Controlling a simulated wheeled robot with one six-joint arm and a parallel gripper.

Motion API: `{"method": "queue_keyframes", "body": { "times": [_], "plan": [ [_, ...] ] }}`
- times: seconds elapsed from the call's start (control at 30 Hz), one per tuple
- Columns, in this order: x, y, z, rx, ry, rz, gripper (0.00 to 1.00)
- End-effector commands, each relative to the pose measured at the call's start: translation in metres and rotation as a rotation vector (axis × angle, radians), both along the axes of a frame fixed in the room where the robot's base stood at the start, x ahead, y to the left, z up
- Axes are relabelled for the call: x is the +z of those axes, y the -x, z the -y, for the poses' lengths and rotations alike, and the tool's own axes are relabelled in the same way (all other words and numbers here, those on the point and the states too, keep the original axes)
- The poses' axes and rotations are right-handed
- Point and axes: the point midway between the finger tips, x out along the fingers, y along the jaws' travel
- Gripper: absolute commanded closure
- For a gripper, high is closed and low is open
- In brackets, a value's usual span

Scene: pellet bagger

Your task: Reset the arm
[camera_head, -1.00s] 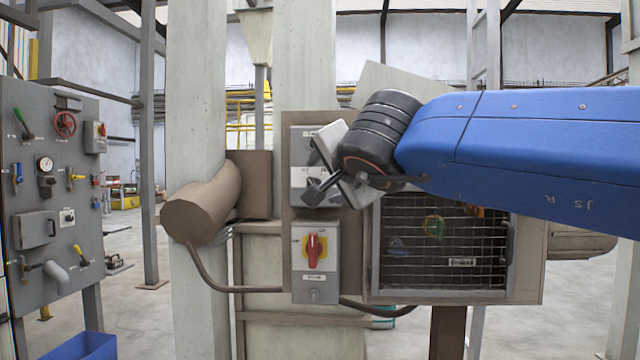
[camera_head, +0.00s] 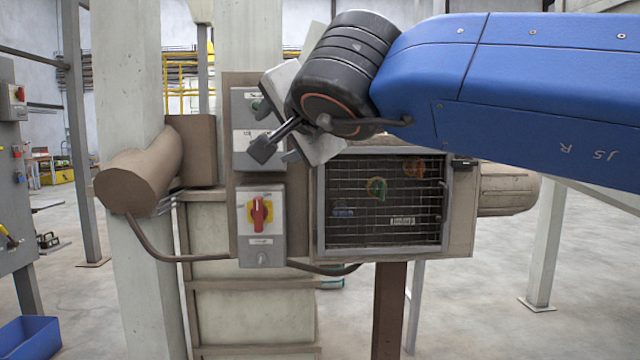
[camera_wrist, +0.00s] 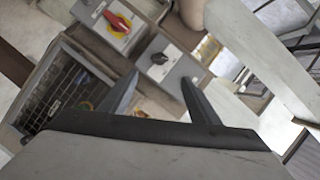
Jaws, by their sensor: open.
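My blue arm (camera_head: 500,75) reaches in from the right in the head view. My gripper (camera_head: 264,150) is at its left end, in front of the upper switch box. In the wrist view the two dark fingers of my gripper (camera_wrist: 160,80) are spread apart with nothing between them. The upper grey switch box (camera_head: 245,125) is partly hidden behind my gripper. Whether the fingers touch it cannot be told. A lower grey box carries a red rotary switch on yellow (camera_head: 260,213), which also shows in the wrist view (camera_wrist: 118,22).
A mesh-fronted cabinet (camera_head: 318,210) with coloured tags inside stands right of the switches. A brown cylinder (camera_head: 135,182) juts out at the left. A concrete column (camera_head: 135,290) stands behind it. A blue bin (camera_head: 28,338) is at the lower left. Floor at the right is open.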

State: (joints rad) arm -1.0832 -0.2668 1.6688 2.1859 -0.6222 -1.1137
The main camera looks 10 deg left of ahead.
Motion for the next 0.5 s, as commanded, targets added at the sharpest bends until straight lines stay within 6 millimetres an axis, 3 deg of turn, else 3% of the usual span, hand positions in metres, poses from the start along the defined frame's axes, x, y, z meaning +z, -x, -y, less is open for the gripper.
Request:
{"method": "queue_keyframes", "body": {
  "times": [0.17,0.33,0.5],
  "plan": [
    [0.006,-0.016,0.023,-0.018,-0.007,0.077,0.44],
    [0.013,-0.037,0.068,-0.020,0.008,0.234,0.44],
    [0.000,-0.042,0.106,0.024,0.075,0.358,0.44]
  ]
}}
